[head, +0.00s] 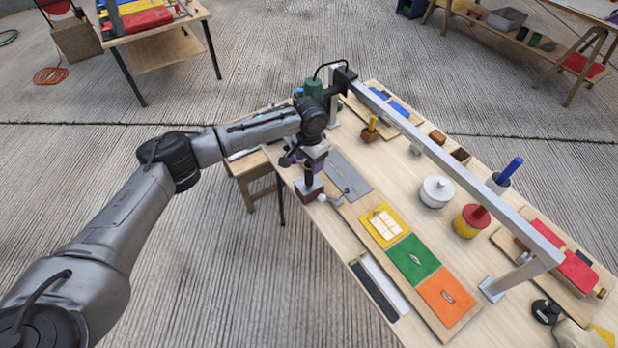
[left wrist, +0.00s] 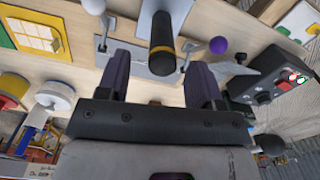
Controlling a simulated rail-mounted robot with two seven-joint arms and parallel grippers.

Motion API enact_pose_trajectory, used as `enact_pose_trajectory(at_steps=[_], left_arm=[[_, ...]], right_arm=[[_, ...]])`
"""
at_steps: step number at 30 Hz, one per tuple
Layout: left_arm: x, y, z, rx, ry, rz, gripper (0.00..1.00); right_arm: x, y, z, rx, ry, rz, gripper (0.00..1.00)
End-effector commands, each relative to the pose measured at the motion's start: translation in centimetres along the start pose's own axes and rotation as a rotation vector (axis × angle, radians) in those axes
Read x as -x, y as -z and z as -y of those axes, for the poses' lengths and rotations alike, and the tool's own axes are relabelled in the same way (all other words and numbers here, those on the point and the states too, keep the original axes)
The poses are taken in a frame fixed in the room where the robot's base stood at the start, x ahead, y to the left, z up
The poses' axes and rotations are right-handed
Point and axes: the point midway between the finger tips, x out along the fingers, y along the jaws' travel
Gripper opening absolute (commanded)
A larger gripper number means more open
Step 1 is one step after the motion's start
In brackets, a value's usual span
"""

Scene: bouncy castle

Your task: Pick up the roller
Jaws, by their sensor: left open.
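The likely roller (left wrist: 162,38) shows in the left wrist view as a dark handle with a yellow band and a pale part behind it. In the head view its dark handle (head: 309,180) stands over a brown block at the table's near left edge, partly hidden by my gripper. My left gripper (left wrist: 160,72) is open, with a purple finger on each side of the handle's near end and gaps visible on both sides. In the head view, my left gripper (head: 308,164) is over the block. My right gripper is not in view.
A grey plate (head: 350,174) lies beside the block. Yellow, green (head: 414,258) and orange panels lie along the front. A metal beam (head: 440,165) spans the table. White (head: 437,191) and red-yellow pots stand beyond. A dark button box (left wrist: 280,82) is close on the wrist view's right.

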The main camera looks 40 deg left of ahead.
Motion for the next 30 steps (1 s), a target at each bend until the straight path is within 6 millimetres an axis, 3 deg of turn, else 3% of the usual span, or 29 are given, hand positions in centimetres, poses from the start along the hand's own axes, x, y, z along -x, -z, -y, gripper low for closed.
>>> enact_pose_trajectory(at_steps=[3,9,20,30], left_arm=[[-1.9,0.1,0.2,0.0,0.001,0.002,0.6],[-4.0,0.1,0.3,-0.001,0.001,0.002,0.6],[-4.5,0.1,0.3,-0.001,0.0,0.0,0.6],[-4.5,0.1,0.3,-0.001,0.001,0.001,0.28]], right_arm=[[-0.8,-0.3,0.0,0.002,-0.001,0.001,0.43],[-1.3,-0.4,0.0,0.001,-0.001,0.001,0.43],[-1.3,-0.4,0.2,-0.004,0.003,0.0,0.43],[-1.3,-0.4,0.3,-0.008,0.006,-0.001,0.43]])
